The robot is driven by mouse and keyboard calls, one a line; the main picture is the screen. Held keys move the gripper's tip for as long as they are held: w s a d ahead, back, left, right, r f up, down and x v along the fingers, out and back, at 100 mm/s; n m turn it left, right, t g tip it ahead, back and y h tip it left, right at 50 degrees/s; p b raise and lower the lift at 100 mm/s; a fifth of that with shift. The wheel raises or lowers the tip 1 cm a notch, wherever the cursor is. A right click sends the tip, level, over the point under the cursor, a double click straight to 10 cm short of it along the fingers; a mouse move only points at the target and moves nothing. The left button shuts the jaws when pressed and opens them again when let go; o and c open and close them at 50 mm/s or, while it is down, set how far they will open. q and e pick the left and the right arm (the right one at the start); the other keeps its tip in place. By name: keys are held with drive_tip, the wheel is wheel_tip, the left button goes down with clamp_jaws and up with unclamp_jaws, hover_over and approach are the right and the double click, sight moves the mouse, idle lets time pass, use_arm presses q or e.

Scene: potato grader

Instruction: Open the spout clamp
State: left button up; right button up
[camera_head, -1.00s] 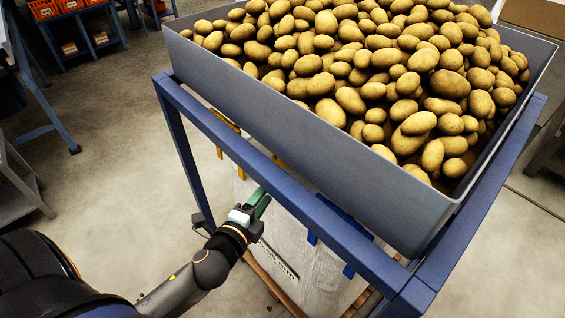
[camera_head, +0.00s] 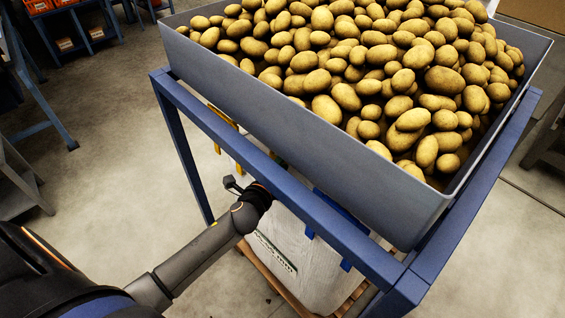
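The spout clamp cannot be made out; the space under the grey hopper (camera_head: 300,125) is mostly hidden by the blue frame beam (camera_head: 300,207). The hopper is heaped with potatoes (camera_head: 385,75). My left arm reaches in from the lower left, and its wrist (camera_head: 257,195) goes in under the beam. My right gripper is not in view.
A white printed bag (camera_head: 300,262) stands on a wooden pallet (camera_head: 262,272) below the hopper. Blue tabs (camera_head: 346,265) and a yellow part (camera_head: 222,116) show around the beam. A blue corner post (camera_head: 183,150) stands left of my wrist. The floor at left is open.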

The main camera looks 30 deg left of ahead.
use_arm(q)
clamp_jaws()
idle(0.3)
idle(1.1)
